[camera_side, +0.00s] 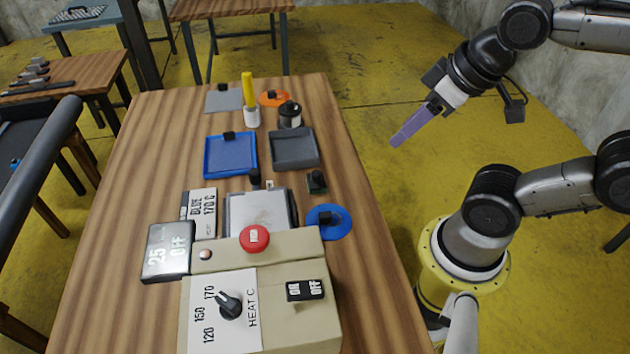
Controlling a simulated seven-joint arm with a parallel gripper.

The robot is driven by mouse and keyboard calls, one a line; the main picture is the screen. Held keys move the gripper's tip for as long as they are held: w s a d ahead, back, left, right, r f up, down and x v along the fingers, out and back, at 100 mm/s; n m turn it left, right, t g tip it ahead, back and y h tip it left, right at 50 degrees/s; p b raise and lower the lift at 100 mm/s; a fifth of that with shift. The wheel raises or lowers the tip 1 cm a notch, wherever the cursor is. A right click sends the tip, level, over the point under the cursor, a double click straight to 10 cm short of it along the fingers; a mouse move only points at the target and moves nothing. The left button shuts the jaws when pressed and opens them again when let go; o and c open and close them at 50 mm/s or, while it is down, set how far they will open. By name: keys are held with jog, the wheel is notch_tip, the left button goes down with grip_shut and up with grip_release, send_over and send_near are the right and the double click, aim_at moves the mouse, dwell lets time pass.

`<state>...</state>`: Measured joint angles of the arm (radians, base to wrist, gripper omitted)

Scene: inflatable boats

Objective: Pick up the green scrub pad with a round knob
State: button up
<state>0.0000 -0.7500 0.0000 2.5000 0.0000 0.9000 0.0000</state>
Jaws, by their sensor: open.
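The green scrub pad (317,190) is small and sits on the wooden table, right of centre. A dark round knob stands on it and hides most of its top, so only some green edges show. My gripper (396,141) has long purple fingers that point down and left. It is open and empty, in the air off the table's right edge, above and to the right of the pad. The fingers overlap in this view, so the gap between them is hard to see.
A blue disc (343,213) with a black knob lies close below the pad. A beige heater box (272,326) with a red button fills the table's front. A grey tray (311,149), blue tray (230,155) and dark jar (290,120) stand behind. The table's right edge is nearby.

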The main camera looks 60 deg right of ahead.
dwell(0.3)
jog(key=o, duration=0.8)
